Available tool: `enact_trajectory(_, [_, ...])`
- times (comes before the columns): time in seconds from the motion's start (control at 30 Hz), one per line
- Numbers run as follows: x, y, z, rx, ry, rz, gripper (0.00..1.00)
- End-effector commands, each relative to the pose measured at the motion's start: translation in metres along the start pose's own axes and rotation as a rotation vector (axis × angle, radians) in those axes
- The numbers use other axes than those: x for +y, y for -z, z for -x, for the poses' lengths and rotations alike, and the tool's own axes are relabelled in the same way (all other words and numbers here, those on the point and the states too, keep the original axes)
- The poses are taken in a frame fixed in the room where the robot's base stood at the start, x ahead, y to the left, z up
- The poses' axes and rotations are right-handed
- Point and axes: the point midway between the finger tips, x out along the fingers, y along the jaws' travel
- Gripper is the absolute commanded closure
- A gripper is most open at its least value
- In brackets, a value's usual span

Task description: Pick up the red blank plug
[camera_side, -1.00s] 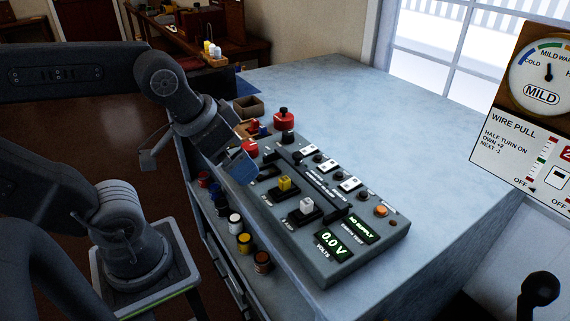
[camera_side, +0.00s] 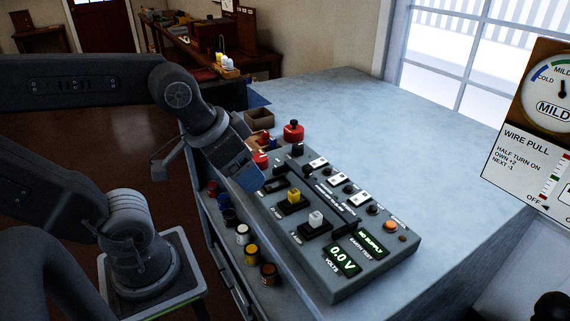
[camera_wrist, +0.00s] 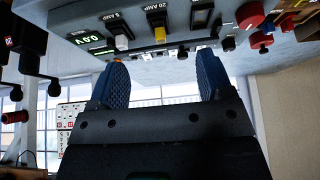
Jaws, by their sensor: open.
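Several red pieces are at the far end of the grey lever panel, and I cannot tell which is the blank plug. In the side view, a small red piece (camera_side: 261,158) shows just behind my gripper, and a red piece with a dark knob (camera_side: 293,131) stands farther back. The wrist view shows a red round piece (camera_wrist: 249,15) and smaller red pieces (camera_wrist: 264,40) at upper right. My gripper (camera_side: 245,176) is over the panel's left edge, its blue fingers apart and empty in the wrist view (camera_wrist: 163,68). It touches no red piece that I can see.
The grey panel (camera_side: 338,283) carries a yellow fuse (camera_side: 293,196), a white fuse (camera_side: 316,218), switches and a display. An open brown box (camera_side: 259,119) is at the back. Several coloured pots (camera_side: 251,253) line the lower shelf. The bench (camera_side: 400,140) is clear beyond the panel.

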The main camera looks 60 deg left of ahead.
Motion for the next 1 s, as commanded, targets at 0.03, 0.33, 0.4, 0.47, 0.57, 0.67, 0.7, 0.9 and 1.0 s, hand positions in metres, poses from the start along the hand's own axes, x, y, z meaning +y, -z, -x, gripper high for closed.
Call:
enact_trajectory(0.03, [0.000,0.000,0.000,0.000,0.000,0.000,0.32])
enact_trajectory(0.33, [0.000,0.000,0.000,0.000,0.000,0.000,0.49])
enact_trajectory(0.4, [0.000,0.000,0.000,0.000,0.000,0.000,0.49])
enact_trajectory(0.47, [-0.001,0.002,0.000,-0.002,0.003,-0.010,0.49])
enact_trajectory(0.57, [-0.008,0.013,0.000,-0.021,0.025,-0.081,0.49])
enact_trajectory(0.67, [-0.023,0.035,-0.003,-0.067,0.066,-0.241,0.49])
enact_trajectory(0.7, [-0.032,0.047,-0.005,-0.096,0.083,-0.326,0.49])
enact_trajectory(0.9, [-0.092,0.105,-0.024,-0.287,0.129,-0.802,0.49])
enact_trajectory(1.0, [-0.128,0.129,-0.039,-0.399,0.112,-1.034,0.49])
